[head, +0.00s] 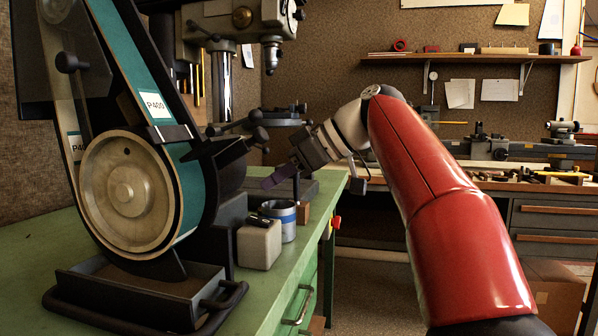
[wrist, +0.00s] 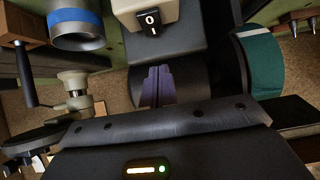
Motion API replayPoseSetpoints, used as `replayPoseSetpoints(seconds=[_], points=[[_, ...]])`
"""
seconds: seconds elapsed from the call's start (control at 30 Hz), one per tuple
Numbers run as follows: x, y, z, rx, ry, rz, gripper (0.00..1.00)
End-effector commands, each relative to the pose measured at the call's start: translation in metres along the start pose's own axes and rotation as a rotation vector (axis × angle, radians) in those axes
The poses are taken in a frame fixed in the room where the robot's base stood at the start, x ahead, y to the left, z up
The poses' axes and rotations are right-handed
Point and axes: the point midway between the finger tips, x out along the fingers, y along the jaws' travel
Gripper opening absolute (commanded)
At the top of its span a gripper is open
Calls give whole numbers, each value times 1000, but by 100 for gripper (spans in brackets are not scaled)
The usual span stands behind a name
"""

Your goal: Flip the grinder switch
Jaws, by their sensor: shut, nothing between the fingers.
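The belt grinder (head: 128,192) stands on the green bench at the left, with a teal P400 belt and a large pale wheel. Its switch is a black rocker (head: 262,219) on a cream box (head: 259,246) at the right of the grinder's base. In the wrist view the rocker (wrist: 151,22) shows a white "0" near the top, on the cream box (wrist: 144,10). My gripper (head: 267,183) is above and behind the switch box, apart from it. Its purple fingers (wrist: 157,72) are shut and empty, pointing towards the switch side in the wrist view.
A grey can with a blue band (head: 278,221) stands right beside the switch box; it also shows in the wrist view (wrist: 76,22). A drill press (head: 235,20) stands behind. The green bench (head: 310,245) ends just right of the can.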

Motion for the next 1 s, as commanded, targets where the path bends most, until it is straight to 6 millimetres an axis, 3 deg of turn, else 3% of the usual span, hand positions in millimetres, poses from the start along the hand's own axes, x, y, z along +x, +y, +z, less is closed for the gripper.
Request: replayPoseSetpoints(seconds=[0.1, 0.3, 1.0], points=[[25, -1, 3, 0, -2, -3, 0], [42, 0, 24, 1, -1, 1, 0], [51, 0, 30, 0, -54, 0, 0]])
